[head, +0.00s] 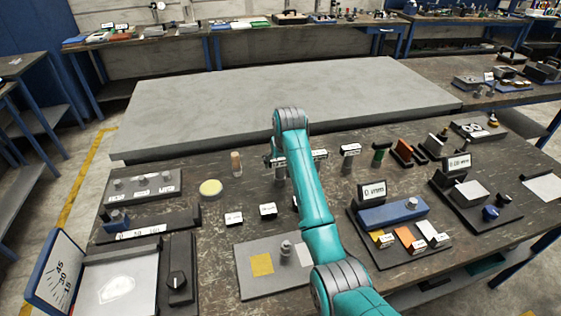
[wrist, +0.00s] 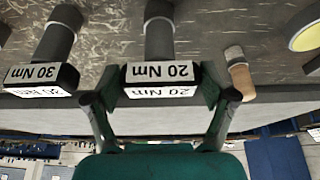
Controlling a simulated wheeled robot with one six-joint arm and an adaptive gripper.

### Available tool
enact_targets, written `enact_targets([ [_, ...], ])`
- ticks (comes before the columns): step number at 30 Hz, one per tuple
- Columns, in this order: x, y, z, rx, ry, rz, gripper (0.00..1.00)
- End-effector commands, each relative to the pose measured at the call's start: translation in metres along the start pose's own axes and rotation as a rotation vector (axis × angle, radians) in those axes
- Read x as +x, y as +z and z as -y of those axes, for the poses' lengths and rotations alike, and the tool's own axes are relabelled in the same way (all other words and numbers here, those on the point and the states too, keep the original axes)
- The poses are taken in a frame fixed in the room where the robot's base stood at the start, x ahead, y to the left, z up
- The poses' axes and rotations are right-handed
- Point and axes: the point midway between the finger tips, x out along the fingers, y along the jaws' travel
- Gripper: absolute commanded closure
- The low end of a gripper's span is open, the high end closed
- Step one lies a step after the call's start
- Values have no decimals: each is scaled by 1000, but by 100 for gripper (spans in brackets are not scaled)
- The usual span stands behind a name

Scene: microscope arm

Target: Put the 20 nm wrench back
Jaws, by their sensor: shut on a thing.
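The 20 Nm wrench, a grey cylinder with a dark block and white "20 Nm" labels, is between my gripper's (wrist: 161,86) green fingers in the wrist view, where the wrench's cylinder (wrist: 159,35) also shows. My gripper is shut on the labelled block. In the head view, my gripper (head: 279,161) is above the workbench beyond my teal arm, which partly hides it. A similar 30 Nm wrench (wrist: 52,40) is beside it in the wrist view. I cannot tell whether the held wrench touches its resting place.
A wooden-topped peg (head: 236,163) and a yellow disc (head: 210,187) stand left of my gripper in the head view. A labelled block (head: 350,149) and a green cylinder (head: 379,154) are to the right. A grey slab (head: 270,95) lies behind. White label cards (head: 268,209) are in front.

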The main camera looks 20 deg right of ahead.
Motion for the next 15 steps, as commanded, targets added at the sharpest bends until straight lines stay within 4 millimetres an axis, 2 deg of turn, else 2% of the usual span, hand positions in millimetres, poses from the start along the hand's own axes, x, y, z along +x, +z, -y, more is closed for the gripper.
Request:
enact_targets([
  [5,2,1,0,0,0,-1,81],
  [6,2,1,0,0,0,0,10],
  [7,2,1,0,0,0,0,2],
  [15,2,1,0,0,0,0,0],
])
